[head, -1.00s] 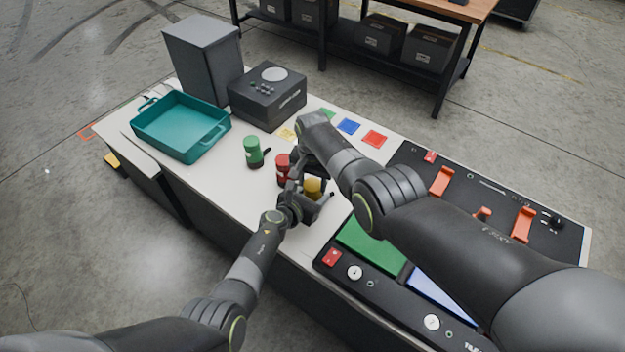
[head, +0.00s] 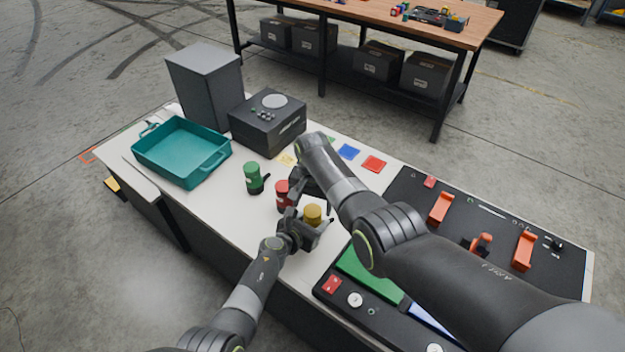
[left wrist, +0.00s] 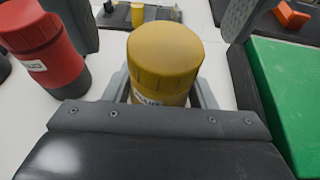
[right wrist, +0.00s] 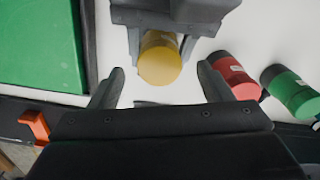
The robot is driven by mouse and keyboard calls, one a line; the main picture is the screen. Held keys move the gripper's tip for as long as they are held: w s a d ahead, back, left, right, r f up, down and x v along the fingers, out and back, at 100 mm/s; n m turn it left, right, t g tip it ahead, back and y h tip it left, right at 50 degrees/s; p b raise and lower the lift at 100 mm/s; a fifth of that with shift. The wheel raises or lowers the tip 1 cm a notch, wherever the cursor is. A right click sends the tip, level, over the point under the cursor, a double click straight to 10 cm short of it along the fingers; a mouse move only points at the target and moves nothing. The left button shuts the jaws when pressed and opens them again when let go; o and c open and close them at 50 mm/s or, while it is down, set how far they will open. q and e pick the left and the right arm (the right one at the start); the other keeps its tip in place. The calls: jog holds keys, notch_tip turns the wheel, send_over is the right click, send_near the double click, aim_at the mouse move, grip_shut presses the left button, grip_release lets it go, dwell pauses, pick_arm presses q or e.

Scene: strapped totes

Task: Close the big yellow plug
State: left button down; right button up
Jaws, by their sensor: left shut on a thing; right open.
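The big yellow plug (head: 312,213) stands upright with its yellow cap on top, and it fills the middle of the left wrist view (left wrist: 165,62). My left gripper (head: 303,232) is shut around its lower body, just above the white table. My right gripper (head: 318,190) is above and beside the plug, partly hidden by my right arm. In the right wrist view the right fingers (right wrist: 160,88) are spread and empty, with the yellow cap (right wrist: 160,60) ahead between them, not touched.
A red plug (head: 283,193) stands close to the left of the yellow one, and a green plug (head: 252,178) is farther left. A teal tray (head: 215,163) and a dark box (head: 262,140) are behind. A black panel with green and blue pads (head: 365,278) is at right.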

notch_tip(320, 180, up, 10)
dwell(0.5)
jog(key=shift+r, duration=0.1)
pick_arm(q)
jog(key=c, duration=0.5)
grip_release()
jog(key=shift+s+r, duration=0.1)
jog(key=shift+s+a+r+p, duration=0.15)
jog(key=shift+s+a+p, duration=0.05)
jog(key=shift+p, duration=0.25)
jog(key=p+v, duration=0.3)
jog(key=v, duration=0.5)
jog(key=shift+s+a, duration=0.1)
jog(key=shift+s, duration=0.05)
jog(key=v, duration=0.8)
jog(key=shift+s+a, duration=0.15)
pick_arm(e)
notch_tip(320, 180, up, 4)
jog(key=shift+f, duration=0.1)
